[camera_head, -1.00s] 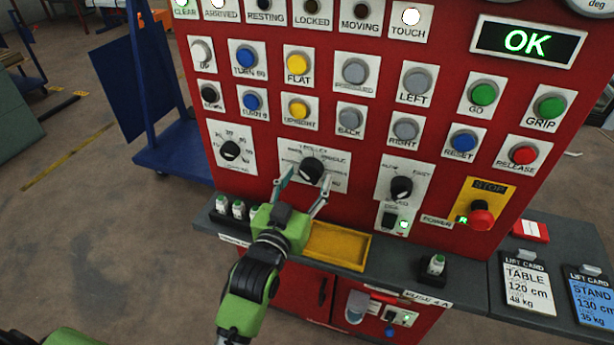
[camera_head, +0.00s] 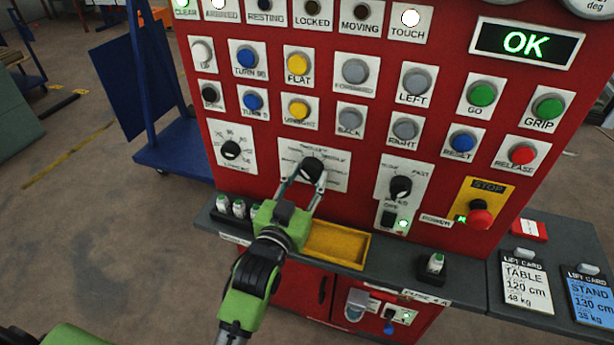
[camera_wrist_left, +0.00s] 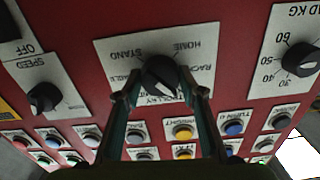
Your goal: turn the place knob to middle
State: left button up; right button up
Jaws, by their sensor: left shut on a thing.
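The place knob is the black rotary knob (camera_head: 312,167) on a white label plate (camera_head: 338,182) in the middle of the red panel. It also shows in the left wrist view (camera_wrist_left: 160,75), where the plate's words appear upside down, with HOME and STAND legible. My left gripper (camera_head: 306,182) comes from below, its fingers on either side of the knob and shut on it. In the left wrist view the fingertips (camera_wrist_left: 160,88) cover the knob's sides. The knob's exact pointing direction is hard to tell. My right gripper is not in view.
A load knob (camera_head: 230,149) is left of the place plate and a speed knob (camera_head: 401,187) is right. Rows of buttons sit above.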

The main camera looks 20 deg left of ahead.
pick_arm(q)
jog(key=m+p, duration=0.1)
jog(key=m, duration=0.1)
jog(key=m+p, duration=0.1)
jog(key=shift+r+m+p, duration=0.2)
jog(key=shift+m+p, duration=0.2)
jog(key=m+p, duration=0.2)
jog(key=m, duration=0.2)
jog(key=shift+m, duration=0.3)
jog(key=m+p, duration=0.1)
jog(key=m, duration=0.3)
jog(key=shift+a+m, duration=0.1)
jog(key=shift+m, duration=2.1)
jog(key=o, duration=1.1)
